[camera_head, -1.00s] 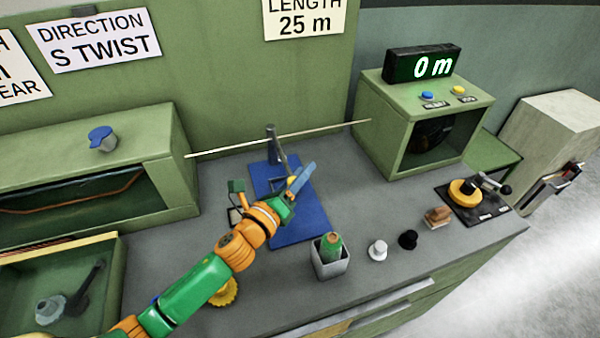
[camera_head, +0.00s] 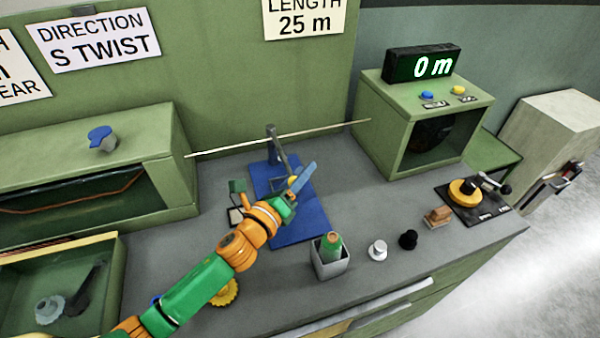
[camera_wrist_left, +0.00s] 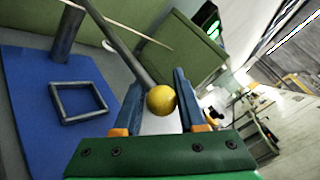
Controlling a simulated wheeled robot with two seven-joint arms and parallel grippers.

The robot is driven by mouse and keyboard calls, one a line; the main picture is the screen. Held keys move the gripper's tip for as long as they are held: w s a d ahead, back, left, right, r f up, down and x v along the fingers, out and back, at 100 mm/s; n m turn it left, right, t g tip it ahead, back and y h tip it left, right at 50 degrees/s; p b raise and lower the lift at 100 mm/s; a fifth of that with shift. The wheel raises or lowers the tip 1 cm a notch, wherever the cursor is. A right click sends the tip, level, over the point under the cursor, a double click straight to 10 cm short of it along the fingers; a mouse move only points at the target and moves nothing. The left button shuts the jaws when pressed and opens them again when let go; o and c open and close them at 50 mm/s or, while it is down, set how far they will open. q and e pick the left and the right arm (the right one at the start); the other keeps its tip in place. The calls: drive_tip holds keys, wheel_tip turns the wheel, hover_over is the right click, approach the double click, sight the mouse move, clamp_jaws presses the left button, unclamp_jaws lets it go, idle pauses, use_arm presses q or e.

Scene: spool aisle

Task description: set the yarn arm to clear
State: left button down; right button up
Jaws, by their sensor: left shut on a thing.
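The yarn arm (camera_wrist_left: 120,45) is a dark grey bar that slants from a grey post (camera_wrist_left: 67,35) on a blue base plate (camera_head: 302,222). Its end carries a yellow ball knob (camera_wrist_left: 161,99). My left gripper (camera_head: 300,180) is above the plate, and its blue fingers (camera_wrist_left: 160,100) are shut on the yellow knob in the left wrist view. A square grey frame (camera_wrist_left: 78,101) lies on the plate beside the post. A pale yarn (camera_head: 310,133) runs past the post to the green counter box. My right gripper is in neither view.
A green box (camera_head: 375,125) with a "0 m" display (camera_head: 422,64) stands at the right. A grey cup (camera_head: 330,262) holding a green spool is near the plate's front. White (camera_head: 377,250) and black (camera_head: 408,239) knobs stand beside it. Signs hang on the back wall.

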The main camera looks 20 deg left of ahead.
use_arm(q)
drive_tip(key=w+d+n+y, duration=0.1)
drive_tip(key=w+d+n+y+b, duration=0.1)
drive_tip(key=w+d+y+b, duration=0.1)
drive_tip(key=y, duration=0.1)
drive_tip(key=shift+w+r+n+t, duration=0.25)
drive_tip(key=shift+r+n+t, duration=0.05)
drive_tip(key=shift+n+t, duration=0.1)
drive_tip(key=c, duration=0.5)
unclamp_jaws()
drive_tip(key=shift+c, duration=0.2)
drive_tip(key=shift+s+a+f, duration=0.1)
drive_tip(key=shift+a, duration=0.05)
drive_tip(key=shift+s, duration=0.1)
drive_tip(key=s, duration=0.7)
drive_tip(key=shift+b, duration=0.35)
